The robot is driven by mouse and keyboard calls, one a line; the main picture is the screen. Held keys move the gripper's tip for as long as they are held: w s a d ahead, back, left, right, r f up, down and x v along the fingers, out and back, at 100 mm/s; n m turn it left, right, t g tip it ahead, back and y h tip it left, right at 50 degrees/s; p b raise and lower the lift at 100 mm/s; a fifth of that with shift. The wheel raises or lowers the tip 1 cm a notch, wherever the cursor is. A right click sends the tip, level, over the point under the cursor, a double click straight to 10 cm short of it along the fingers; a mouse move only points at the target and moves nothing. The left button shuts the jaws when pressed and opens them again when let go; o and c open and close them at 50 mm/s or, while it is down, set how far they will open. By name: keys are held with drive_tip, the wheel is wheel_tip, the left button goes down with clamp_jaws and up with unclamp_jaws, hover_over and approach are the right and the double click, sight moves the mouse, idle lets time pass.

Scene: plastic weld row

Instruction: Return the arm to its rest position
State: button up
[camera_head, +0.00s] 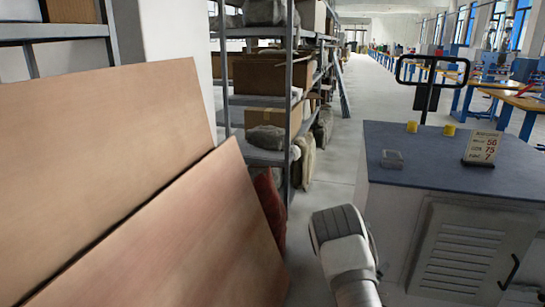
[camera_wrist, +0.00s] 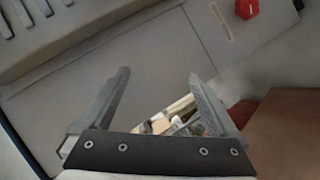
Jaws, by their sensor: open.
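My gripper (camera_wrist: 161,78) shows in the wrist view with its two grey fingers spread apart. Nothing is between the fingertips; they stand in front of a plain grey panel (camera_wrist: 150,55). A small patch of light and brown clutter (camera_wrist: 182,118) shows beyond, low between the fingers, too small to make out. In the head view a pale section of my arm with a dark ribbed cap (camera_head: 337,226) rises at the bottom centre, between the leaning boards and the grey cabinet. The gripper itself cannot be made out in the head view.
Large wooden boards (camera_head: 90,135) lean at the left. A grey cabinet (camera_head: 400,215) with a dark top stands close at the right, holding yellow pieces (camera_head: 449,130) and a number sign (camera_head: 482,147). Loaded shelves (camera_head: 290,100) stand behind. A clear aisle (camera_head: 345,140) runs back. A red knob (camera_wrist: 247,8) shows.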

drive_tip(key=a+r+m+g+y, duration=0.15)
drive_tip(key=a+r, duration=0.25)
drive_tip(key=r, duration=0.4)
drive_tip(key=a+r+m+t+y, duration=0.1)
drive_tip(key=a+r+y, duration=0.2)
drive_tip(key=a+r, duration=0.35)
drive_tip(key=s+a+r+g+y, duration=0.1)
drive_tip(key=s+a+r+y, duration=0.35)
drive_tip(key=s+r, duration=0.65)
drive_tip(key=s+a+r+m+g, duration=0.1)
drive_tip(key=s+a+r, duration=0.15)
drive_tip(key=s, duration=0.65)
drive_tip(key=s+a+r+g, duration=0.1)
drive_tip(key=s+r, duration=0.3)
drive_tip(key=s, duration=0.5)
drive_tip(key=s+a+r+m+g, duration=0.1)
drive_tip(key=s+r, duration=0.3)
drive_tip(key=s, duration=0.5)
wheel_tip(320, 180, up, 21)
drive_tip(key=p, duration=2.1)
drive_tip(key=shift+s+r+p, duration=0.15)
drive_tip(key=shift+s+p, duration=0.1)
drive_tip(key=shift+p, duration=0.1)
